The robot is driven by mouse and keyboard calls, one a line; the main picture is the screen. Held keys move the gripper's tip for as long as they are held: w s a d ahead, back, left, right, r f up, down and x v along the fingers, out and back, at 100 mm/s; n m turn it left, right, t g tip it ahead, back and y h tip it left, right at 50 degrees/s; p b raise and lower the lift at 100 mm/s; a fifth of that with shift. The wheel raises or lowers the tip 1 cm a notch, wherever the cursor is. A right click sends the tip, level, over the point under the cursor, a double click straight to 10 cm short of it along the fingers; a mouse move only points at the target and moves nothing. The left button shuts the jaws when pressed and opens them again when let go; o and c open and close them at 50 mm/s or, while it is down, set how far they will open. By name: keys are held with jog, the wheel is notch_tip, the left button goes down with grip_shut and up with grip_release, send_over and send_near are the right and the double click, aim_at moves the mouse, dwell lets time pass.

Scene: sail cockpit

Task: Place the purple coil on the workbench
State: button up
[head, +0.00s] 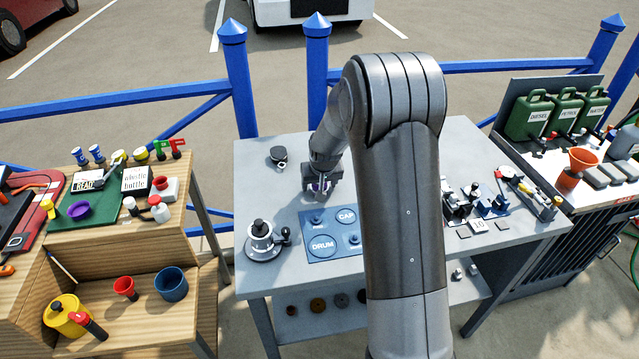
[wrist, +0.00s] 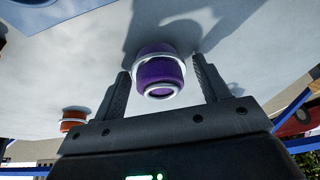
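The purple coil (wrist: 160,72) is a small purple spool with pale rims. In the wrist view it sits between the two fingers of my gripper (wrist: 161,64), with a narrow gap on each side. It appears to stand upright on the grey workbench (wrist: 60,70). In the head view my gripper (head: 320,190) is low over the back left part of the workbench (head: 215,168), and a bit of purple (head: 318,187) shows at its fingers. Whether the coil's base touches the bench is hard to see.
A blue board marked DRUM and CAP (head: 322,246) lies in front of my gripper. A round winch-like part (head: 262,240) is at front left and a dark round part (head: 278,156) at back left. An orange coil (wrist: 75,120) shows in the wrist view. Small fittings (head: 478,205) stand right.

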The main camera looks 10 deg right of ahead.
jog(key=shift+o, duration=0.3)
jog(key=shift+s+r, duration=0.1)
jog(key=shift+r, duration=0.35)
jog(key=s+r, duration=2)
jog(key=r, duration=0.2)
jog(key=s+t, duration=0.1)
jog(key=s, duration=1.6)
jog(key=shift+s+a+r, duration=0.25)
jog(key=shift+s+r, duration=0.15)
jog(key=shift+o, duration=0.2)
